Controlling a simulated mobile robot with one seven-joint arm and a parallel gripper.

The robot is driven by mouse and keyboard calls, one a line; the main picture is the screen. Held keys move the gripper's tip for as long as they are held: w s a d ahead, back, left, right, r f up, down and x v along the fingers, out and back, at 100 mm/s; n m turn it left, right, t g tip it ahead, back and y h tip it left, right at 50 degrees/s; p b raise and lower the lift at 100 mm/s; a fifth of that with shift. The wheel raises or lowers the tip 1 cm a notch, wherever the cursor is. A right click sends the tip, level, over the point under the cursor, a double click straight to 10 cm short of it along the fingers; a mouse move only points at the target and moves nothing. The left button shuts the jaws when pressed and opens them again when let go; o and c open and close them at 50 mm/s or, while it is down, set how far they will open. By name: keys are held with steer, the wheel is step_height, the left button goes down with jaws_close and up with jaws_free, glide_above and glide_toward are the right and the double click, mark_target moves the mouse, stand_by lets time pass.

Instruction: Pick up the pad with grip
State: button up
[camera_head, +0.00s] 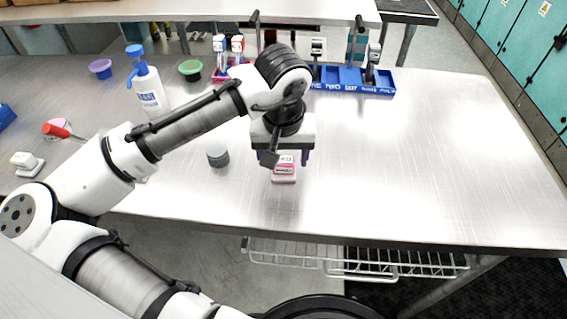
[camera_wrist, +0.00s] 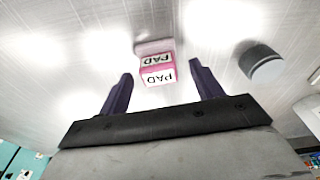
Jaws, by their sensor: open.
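The pad is a small pink and white box (camera_head: 284,172) on the metal table, below my gripper in the head view. In the wrist view the pad (camera_wrist: 157,66) shows the upside-down word PAD on its faces. My gripper (camera_wrist: 162,84) is open and empty, with one dark finger to each side of the pad's near end. In the head view my gripper (camera_head: 284,158) hangs over the pad's far side. I cannot tell how much height is left between the fingertips and the pad.
A grey round container (camera_head: 217,155) stands left of the pad. A white bottle with a blue pump (camera_head: 150,92) and blue bins (camera_head: 350,80) stand farther back. The table's front edge (camera_head: 330,236) is close. The table's right side is clear.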

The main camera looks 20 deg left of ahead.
mark_target(284, 159)
steer(key=shift+w+f, duration=0.15)
steer(key=shift+f, duration=0.65)
steer(key=c, duration=1.1)
steer(key=shift+o, duration=0.2)
steer(key=shift+r, duration=0.1)
step_height(284, 159, up, 20)
steer(key=b, duration=0.1)
steer(key=o, duration=0.4)
steer(key=c, duration=0.3)
